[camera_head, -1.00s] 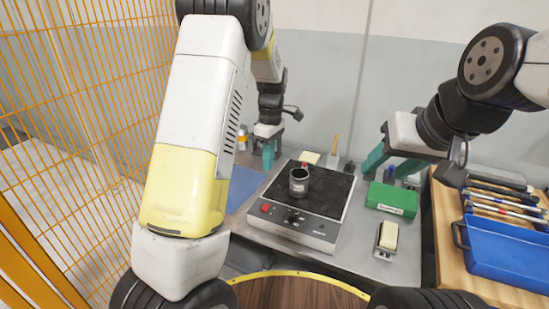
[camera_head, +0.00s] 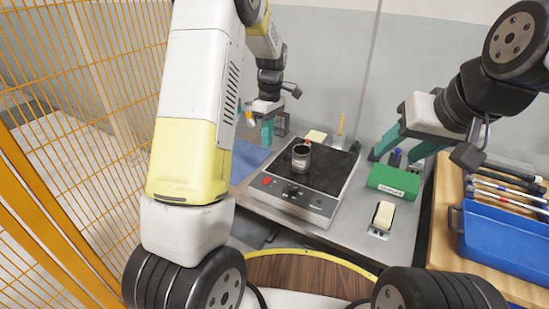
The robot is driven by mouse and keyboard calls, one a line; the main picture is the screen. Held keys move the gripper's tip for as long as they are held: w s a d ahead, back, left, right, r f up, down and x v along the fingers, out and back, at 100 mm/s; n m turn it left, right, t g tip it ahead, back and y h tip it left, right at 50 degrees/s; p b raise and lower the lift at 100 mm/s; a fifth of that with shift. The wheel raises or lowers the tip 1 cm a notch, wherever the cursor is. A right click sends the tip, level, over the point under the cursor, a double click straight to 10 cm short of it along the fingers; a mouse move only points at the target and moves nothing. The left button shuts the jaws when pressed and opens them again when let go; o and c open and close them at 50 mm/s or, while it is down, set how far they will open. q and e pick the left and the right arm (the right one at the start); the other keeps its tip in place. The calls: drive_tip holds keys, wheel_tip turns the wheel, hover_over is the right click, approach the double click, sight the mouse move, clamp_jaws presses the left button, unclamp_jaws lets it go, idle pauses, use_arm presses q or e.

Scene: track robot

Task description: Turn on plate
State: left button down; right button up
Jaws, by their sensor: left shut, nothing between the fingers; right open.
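The plate is a hot plate with a black top (camera_head: 328,175) and a light grey front panel. The panel carries a red switch (camera_head: 267,182) at its left and a dark knob (camera_head: 292,191) near its middle. A dark metal cup (camera_head: 301,159) stands on the black top. My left gripper (camera_head: 267,142) has teal fingers, is shut and empty, and hangs beyond the plate's back left corner, apart from the switch. My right gripper (camera_head: 396,158) is open and empty, behind the green box to the right of the plate.
A green box (camera_head: 394,181) and a cream block on a small holder (camera_head: 383,215) lie right of the plate. A blue tray (camera_head: 505,240) and several tools are on a wooden surface at the far right. A blue mat (camera_head: 248,160) lies left. An orange mesh fence (camera_head: 80,120) stands left.

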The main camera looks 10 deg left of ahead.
sight(265, 182)
use_arm(q)
drive_tip(key=f, duration=0.4)
drive_tip(key=s+f, duration=0.1)
drive_tip(key=f, duration=0.9)
drive_tip(key=shift+s+a, duration=0.3)
drive_tip(key=shift+r, duration=0.1)
drive_tip(key=shift+s+f, duration=0.15)
drive_tip(key=shift+f, duration=0.1)
drive_tip(key=shift+w+d+r, duration=0.1)
drive_tip(key=shift+w+d, duration=0.2)
drive_tip(key=shift+w, duration=0.55)
drive_tip(key=shift+r, duration=0.1)
